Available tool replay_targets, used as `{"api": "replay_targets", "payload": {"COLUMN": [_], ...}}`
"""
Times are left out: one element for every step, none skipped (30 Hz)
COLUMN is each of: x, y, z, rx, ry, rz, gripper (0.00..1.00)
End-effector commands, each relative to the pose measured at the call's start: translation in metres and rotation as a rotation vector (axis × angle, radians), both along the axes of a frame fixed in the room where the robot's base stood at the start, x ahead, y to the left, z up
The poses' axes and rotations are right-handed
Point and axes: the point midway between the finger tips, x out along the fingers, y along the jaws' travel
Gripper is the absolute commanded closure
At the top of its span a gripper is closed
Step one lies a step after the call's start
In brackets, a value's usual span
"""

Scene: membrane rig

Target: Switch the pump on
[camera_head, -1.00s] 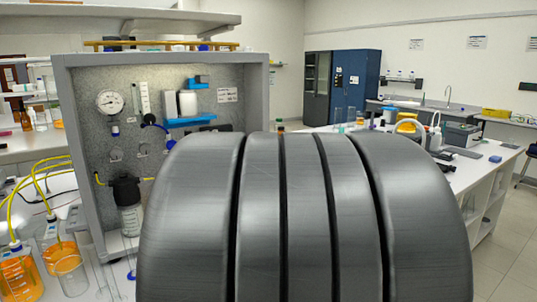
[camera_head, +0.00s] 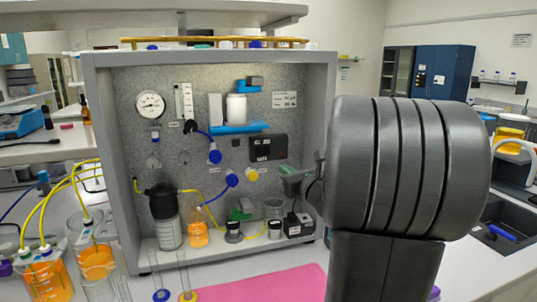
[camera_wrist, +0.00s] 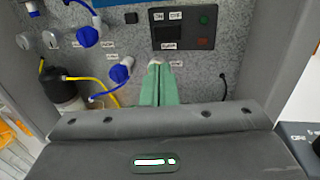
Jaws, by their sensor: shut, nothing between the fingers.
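A dark control box (camera_head: 268,148) is mounted on the speckled back panel of the rig, right of centre. In the wrist view the control box (camera_wrist: 185,30) shows a dark display, small white labels, a green button (camera_wrist: 204,19) and a red button (camera_wrist: 203,43) below it. My gripper (camera_wrist: 162,67) has its green fingers pressed together and empty, pointing at the panel below the box. In the head view my gripper (camera_head: 283,170) shows at the box's lower right, apart from it as far as I can see. The fingertips partly hide a pale fitting.
Blue valves (camera_head: 231,178) and yellow tubing are on the panel to the left. A dark-capped filter jar (camera_head: 165,218) and small vessels stand on the rig floor. The rig's right side wall (camera_head: 319,130) is close to my arm. A pink mat (camera_head: 270,287) lies in front.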

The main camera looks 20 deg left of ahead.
Motion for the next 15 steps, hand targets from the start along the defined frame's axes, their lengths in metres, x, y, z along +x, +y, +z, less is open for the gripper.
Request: {"api": "replay_targets", "payload": {"x": [0.000, 0.000, 0.000, 0.000, 0.000, 0.000, 0.000, 0.000, 0.001, 0.002, 0.004, 0.006, 0.009, 0.012, 0.016], "y": [0.000, 0.000, 0.000, 0.000, 0.000, 0.000, 0.000, 0.001, 0.002, 0.003, 0.005, 0.008, 0.010, 0.014, 0.019], "z": [0.000, 0.000, 0.000, 0.000, 0.000, 0.000, 0.000, 0.000, 0.000, 0.000, 0.000, 0.000, 0.000, 0.000, 0.000], "rx": [0.001, 0.000, -0.001, -0.001, -0.001, -0.002, -0.002, -0.002, -0.003, -0.003, -0.003, -0.003, -0.003, -0.004, -0.004], "ry": [0.001, 0.000, -0.001, 0.000, 0.000, -0.001, -0.001, -0.001, 0.000, 0.000, 0.000, 0.001, 0.001, 0.002, 0.002], "rz": [0.000, 0.000, 0.000, 0.000, 0.000, 0.000, 0.000, 0.001, 0.001, 0.001, 0.002, 0.002, 0.002, 0.002, 0.003], "gripper": [1.00, 1.00, 1.00, 1.00, 1.00, 1.00, 1.00, 1.00, 1.00, 1.00, 1.00, 1.00, 1.00, 1.00, 1.00]}}
